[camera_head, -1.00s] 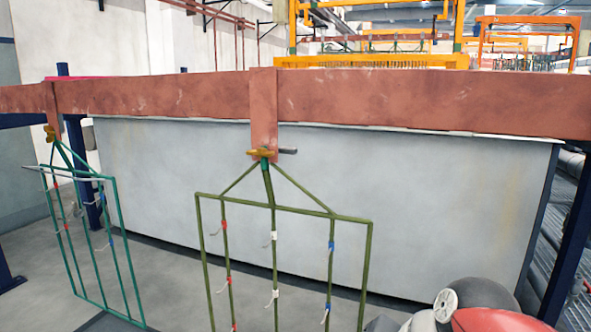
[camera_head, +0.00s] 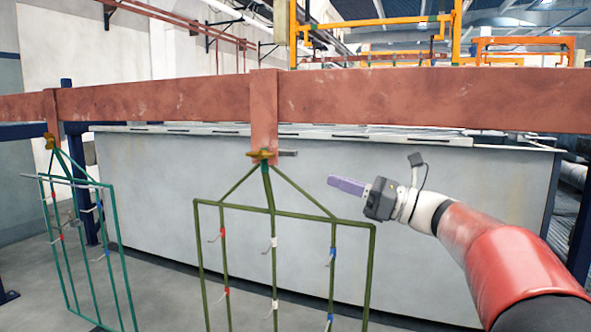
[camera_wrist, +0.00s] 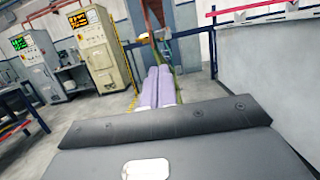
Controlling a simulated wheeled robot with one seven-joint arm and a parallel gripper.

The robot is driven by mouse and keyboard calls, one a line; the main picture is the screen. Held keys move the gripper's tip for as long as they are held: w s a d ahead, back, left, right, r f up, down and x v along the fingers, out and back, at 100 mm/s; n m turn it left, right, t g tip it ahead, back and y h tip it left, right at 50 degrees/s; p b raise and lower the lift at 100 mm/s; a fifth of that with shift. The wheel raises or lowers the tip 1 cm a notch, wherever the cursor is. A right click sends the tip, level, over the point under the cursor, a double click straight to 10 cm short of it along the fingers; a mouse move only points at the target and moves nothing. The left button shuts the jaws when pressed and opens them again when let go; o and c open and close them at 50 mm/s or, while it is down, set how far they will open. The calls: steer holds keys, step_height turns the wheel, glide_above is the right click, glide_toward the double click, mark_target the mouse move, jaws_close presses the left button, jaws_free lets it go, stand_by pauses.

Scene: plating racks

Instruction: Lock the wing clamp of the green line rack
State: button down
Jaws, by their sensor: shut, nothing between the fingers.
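An olive-green rack (camera_head: 296,213) hangs from a red-brown hanger in the middle of the head view. Its brass wing clamp (camera_head: 260,154) sits at the hanger's lower end, with the wing lying roughly level. A teal-green rack (camera_head: 83,182) hangs at the left, and its brass wing clamp (camera_head: 49,141) looks more upright. My gripper (camera_head: 332,181) is shut and empty, to the right of the olive rack's clamp and a little lower, clearly apart from it. Its lilac fingers point left. In the wrist view my gripper (camera_wrist: 158,70) shows its fingers together, pointing toward blurred rack parts.
A red-brown beam (camera_head: 400,101) crosses the whole head view above the racks. A long grey tank (camera_head: 440,220) stands behind them. A short grey bar (camera_head: 287,153) sticks out right of the olive rack's clamp. The wrist view shows control cabinets (camera_wrist: 105,65) at the left.

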glide_toward(272, 154)
steer(key=w+a, duration=0.4)
steer(key=w, duration=0.1)
steer(key=shift+w+a+f, duration=0.15)
steer(key=shift+a+f, duration=0.1)
steer(key=shift+a, duration=0.05)
steer(key=shift+r+p, duration=0.1)
steer(key=shift+p, duration=0.2)
steer(key=shift+d+r+p, duration=0.15)
steer(key=shift+r+p, duration=0.2)
steer(key=shift+p, duration=0.3)
